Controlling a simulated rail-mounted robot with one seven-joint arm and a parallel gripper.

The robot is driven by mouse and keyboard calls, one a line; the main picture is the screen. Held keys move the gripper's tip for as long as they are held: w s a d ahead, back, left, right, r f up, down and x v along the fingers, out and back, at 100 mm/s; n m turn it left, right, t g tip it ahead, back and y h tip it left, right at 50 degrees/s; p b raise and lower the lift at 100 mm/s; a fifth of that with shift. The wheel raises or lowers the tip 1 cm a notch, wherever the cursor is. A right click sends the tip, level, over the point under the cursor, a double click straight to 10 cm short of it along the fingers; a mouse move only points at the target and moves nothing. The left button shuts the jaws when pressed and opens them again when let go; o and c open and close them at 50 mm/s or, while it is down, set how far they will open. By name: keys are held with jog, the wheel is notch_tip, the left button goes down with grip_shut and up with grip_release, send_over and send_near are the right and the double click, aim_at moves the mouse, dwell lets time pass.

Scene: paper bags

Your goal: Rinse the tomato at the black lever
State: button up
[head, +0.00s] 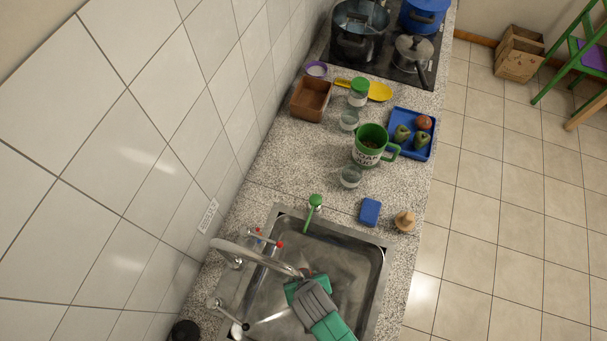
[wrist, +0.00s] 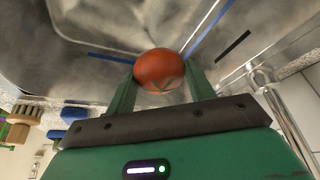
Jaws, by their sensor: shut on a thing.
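My gripper (head: 304,284) is low over the metal sink (head: 345,262), beside the end of the curved faucet (head: 255,256). In the wrist view its green fingers (wrist: 158,88) are shut on a red-orange tomato (wrist: 160,68), with the sink's metal behind it. In the head view my gripper mostly hides the tomato. One tap with red tips (head: 267,239) stands on the far side of the faucet. I cannot make out running water.
Beyond are a green mug (head: 371,146), glasses and a blue tray (head: 419,151) with produce. A dark round object (head: 184,331) is at lower left.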

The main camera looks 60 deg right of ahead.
jog(key=shift+w+d+f, duration=0.1)
jog(key=shift+w, duration=0.25)
dwell(0.4)
jog(key=shift+s+r+p, duration=0.15)
jog(key=shift+r+p, duration=0.05)
jog(key=shift+p, duration=0.2)
jog(key=shift+s+f, duration=0.1)
jog(key=shift+s, duration=0.1)
jog(key=s+d+p, duration=0.1)
jog(key=s+d, duration=0.2)
jog(key=d, duration=0.4)
jog(key=shift+d, duration=0.15)
dwell(1.5)
